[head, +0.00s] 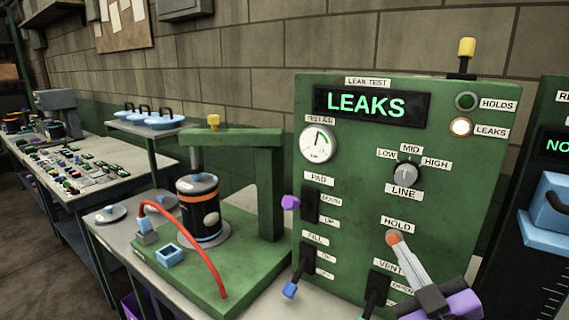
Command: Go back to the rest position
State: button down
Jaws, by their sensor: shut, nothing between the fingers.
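My gripper (404,252) is at the lower right, in front of the green leak test panel (350,240). Its grey fingers are shut and point up and left. Their tips are close to an orange-brown round knob (393,238) below the HOLD label; I cannot tell whether they touch. The purple and dark part of my gripper covers part of the panel near the VENT lever (376,293). The panel's display (371,104) reads LEAKS. The lamp beside LEAKS (460,127) is lit, and the HOLDS lamp (466,101) looks dark.
A green press stand (265,190) holds a black cylinder (198,205) with orange bands; a red hose (200,250) curves before it. The PAD lever (291,202) and FILL lever (290,289) stick out left. Another dark panel (535,270) stands right. A cluttered bench (130,150) is far left.

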jog(key=s+f+m+g, duration=0.1)
jog(key=s+f, duration=0.5)
jog(key=s, duration=0.7)
jog(key=s+a+f+m+g+h, duration=0.1)
jog(key=s+f, duration=0.5)
jog(key=s, duration=0.7)
jog(key=s+a+f+m+g, duration=0.1)
jog(key=s+f+m, duration=0.4)
jog(key=s, duration=0.8)
jog(key=shift+s+f+g, duration=0.35)
jog(key=shift+f+g, duration=0.55)
jog(key=shift+f, duration=0.05)
